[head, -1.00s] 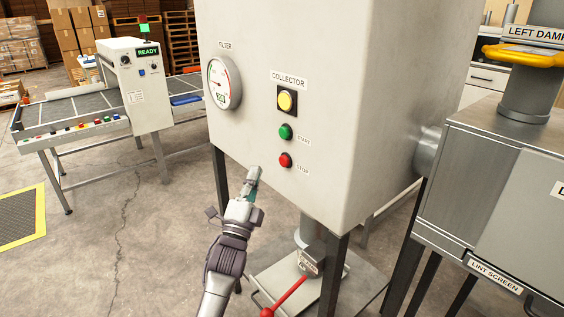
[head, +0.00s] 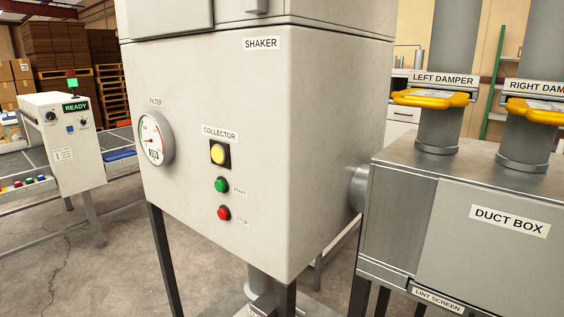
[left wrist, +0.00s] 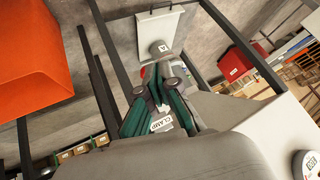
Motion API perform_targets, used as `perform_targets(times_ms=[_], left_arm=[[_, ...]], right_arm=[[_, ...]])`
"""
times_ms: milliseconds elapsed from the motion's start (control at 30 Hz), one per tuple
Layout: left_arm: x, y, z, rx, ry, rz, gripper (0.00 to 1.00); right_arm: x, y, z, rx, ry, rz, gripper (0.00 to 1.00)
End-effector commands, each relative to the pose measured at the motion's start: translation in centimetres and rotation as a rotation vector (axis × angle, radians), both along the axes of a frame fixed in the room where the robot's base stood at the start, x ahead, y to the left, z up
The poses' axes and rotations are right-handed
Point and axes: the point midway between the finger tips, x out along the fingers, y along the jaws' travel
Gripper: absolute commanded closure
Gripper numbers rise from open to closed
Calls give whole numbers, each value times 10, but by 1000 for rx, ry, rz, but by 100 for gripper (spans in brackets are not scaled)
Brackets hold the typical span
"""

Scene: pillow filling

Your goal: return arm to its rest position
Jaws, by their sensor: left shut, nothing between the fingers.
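My left gripper (left wrist: 158,82) shows only in the left wrist view. Its green-lined fingers are shut with nothing between them, below the collector machine. No gripper shows in the head view now. The white collector cabinet (head: 300,120) fills the middle of the head view. It has a filter dial (head: 155,139), a yellow lamp (head: 218,154), a green start button (head: 221,185) and a red stop button (head: 224,213). My right gripper is in neither view.
The metal duct box (head: 455,215) stands at the right with yellow damper handles (head: 430,98) above it. A control box reading READY (head: 62,140) and its table are at the left. In the wrist view, dark frame legs (left wrist: 98,50) pass close beside the gripper.

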Motion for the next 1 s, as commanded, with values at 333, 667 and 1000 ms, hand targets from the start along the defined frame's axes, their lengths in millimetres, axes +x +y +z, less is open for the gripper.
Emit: perform_targets(times_ms=[333, 667, 1000], left_arm=[[-107, -9, -15, -126, 326, 143, 100], [-131, -13, -61, -149, 454, 197, 100], [-127, -15, -165, -140, 497, 192, 100]], right_arm=[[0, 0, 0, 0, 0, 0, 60], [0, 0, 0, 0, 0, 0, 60], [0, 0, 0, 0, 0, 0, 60]])
